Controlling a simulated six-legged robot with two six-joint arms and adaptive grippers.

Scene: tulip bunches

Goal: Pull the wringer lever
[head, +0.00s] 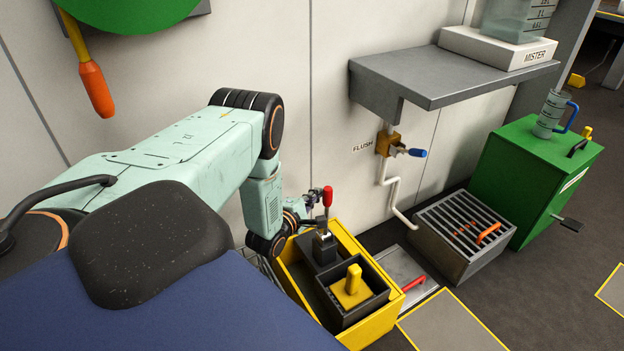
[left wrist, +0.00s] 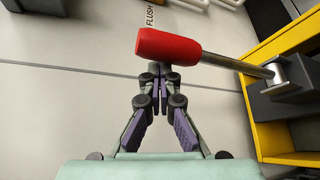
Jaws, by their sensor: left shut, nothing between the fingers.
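The wringer lever has a red grip (head: 327,196) on a metal rod and stands upright on the dark wringer (head: 325,248) of a yellow bucket (head: 376,327). In the left wrist view the red grip (left wrist: 168,44) lies across the picture just beyond my fingertips, its rod running right to the wringer. My left gripper (head: 312,199) is just left of the grip in the head view, partly hidden by my own arm. In the left wrist view its fingertips (left wrist: 158,74) are together with nothing between them. I cannot tell whether they touch the grip. My right gripper is out of view.
A grey panel with a red handle (head: 413,284) lies right of the bucket. A slatted grate box (head: 460,238) and green cabinet (head: 520,180) stand farther right. A grey shelf (head: 450,75) juts from the wall above.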

